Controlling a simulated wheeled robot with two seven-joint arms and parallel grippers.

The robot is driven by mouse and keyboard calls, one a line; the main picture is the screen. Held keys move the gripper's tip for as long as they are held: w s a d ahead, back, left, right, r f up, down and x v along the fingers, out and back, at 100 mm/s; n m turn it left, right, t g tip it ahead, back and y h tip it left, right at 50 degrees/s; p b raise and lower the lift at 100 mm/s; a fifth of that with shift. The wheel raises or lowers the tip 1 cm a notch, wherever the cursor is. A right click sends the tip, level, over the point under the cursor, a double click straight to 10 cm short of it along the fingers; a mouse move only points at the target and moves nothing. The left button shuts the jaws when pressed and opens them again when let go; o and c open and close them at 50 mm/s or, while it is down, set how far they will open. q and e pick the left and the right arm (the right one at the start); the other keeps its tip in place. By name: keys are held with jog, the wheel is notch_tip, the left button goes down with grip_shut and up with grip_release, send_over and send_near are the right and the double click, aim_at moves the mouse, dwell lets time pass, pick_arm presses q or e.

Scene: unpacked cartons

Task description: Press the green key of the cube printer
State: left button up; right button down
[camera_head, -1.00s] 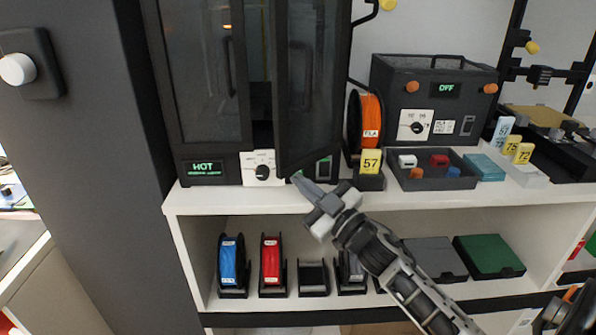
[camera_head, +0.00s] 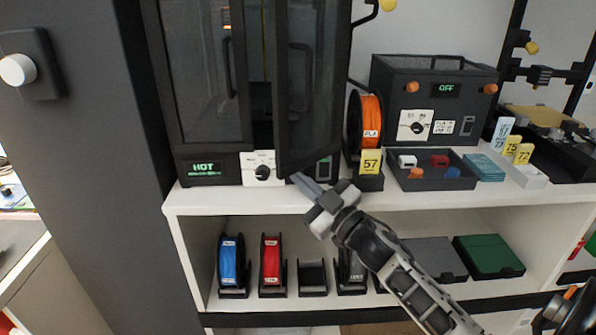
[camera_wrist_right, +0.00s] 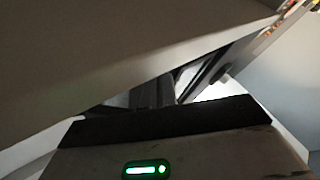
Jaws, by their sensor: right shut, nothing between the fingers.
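The cube printer (camera_head: 190,90) is the tall dark cabinet at the back left in the head view, with glass doors. Its right door (camera_head: 312,80) stands partly open toward me. The printer's display (camera_head: 203,168) reads HOT, with a white dial panel (camera_head: 263,170) beside it. A key panel with a green edge (camera_head: 325,168) shows at the lower right, partly covered by the door; the key is too small to read. My right gripper (camera_head: 297,178) is shut and empty, its tip just below the door's lower corner and left of that panel. Contact cannot be told.
An orange spool (camera_head: 371,122) and a yellow 57 tag (camera_head: 370,162) stand right of the printer. Further right are a small parts tray (camera_head: 470,182) and a box with an OFF display (camera_head: 443,90). The shelf edge (camera_head: 240,203) runs below the gripper.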

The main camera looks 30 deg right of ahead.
jog(key=shift+w+d, duration=0.25)
jog(key=shift+w, duration=0.15)
dwell(0.7)
jog(key=shift+s, duration=0.1)
jog(key=shift+s+a+p, duration=0.4)
jog(key=shift+s, duration=0.3)
jog(key=shift+a, duration=0.1)
jog(key=s, duration=0.1)
jog(key=s+a+p, duration=0.1)
jog(key=s+a, duration=0.1)
jog(key=s, duration=0.1)
jog(key=shift+s+a+p, duration=0.1)
jog(key=shift+a+p, duration=0.15)
jog(key=shift+p, duration=0.1)
